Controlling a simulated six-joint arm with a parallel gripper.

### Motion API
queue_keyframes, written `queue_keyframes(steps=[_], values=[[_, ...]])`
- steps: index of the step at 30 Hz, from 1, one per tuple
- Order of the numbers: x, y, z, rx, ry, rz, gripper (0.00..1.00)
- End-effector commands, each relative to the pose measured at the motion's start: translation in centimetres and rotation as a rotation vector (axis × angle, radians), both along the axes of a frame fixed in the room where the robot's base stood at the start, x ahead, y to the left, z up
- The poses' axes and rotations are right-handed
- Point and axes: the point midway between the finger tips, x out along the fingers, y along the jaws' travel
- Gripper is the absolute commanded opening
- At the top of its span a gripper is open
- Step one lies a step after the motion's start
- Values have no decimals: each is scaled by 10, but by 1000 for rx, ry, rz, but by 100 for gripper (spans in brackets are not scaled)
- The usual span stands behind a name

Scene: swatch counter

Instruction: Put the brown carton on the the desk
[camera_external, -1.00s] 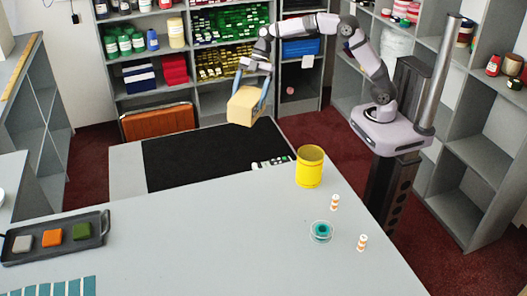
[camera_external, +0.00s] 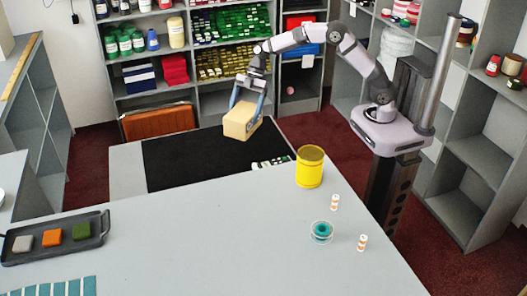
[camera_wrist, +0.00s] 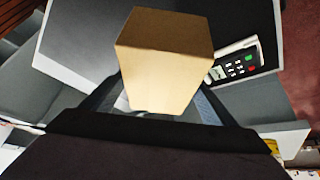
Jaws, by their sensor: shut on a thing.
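The brown carton (camera_external: 241,121) is a tan box held up in the air above the black mat at the far part of the desk (camera_external: 200,225). My gripper (camera_external: 247,106) is shut on the carton, with a finger on each side of it. In the wrist view the carton (camera_wrist: 163,62) fills the upper middle between the dark fingers. The carton looks slightly tilted and apart from the surface below. The grey desk top is broad and mostly bare in the outside view.
A yellow can (camera_external: 309,168) stands near the desk's right edge, with a teal round item (camera_external: 321,231) and two striped cylinders close by. A dark tray (camera_external: 60,239) with coloured squares lies at left. A keypad device (camera_wrist: 236,65) lies near the black mat (camera_external: 200,160). The desk's middle is clear.

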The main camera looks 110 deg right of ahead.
Motion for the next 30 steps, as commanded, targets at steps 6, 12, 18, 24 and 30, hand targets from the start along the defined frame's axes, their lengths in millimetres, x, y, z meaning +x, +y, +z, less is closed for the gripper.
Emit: queue_keyframes(steps=[6, 12, 18, 24, 30], values=[[0, 1, -22, 3, 1, -1, 19], [0, 0, -49, 2, 0, -1, 19], [1, 0, -59, 1, -3, -1, 19], [1, 0, -65, 1, -2, 0, 19], [0, 0, -85, 1, 0, -2, 19]])
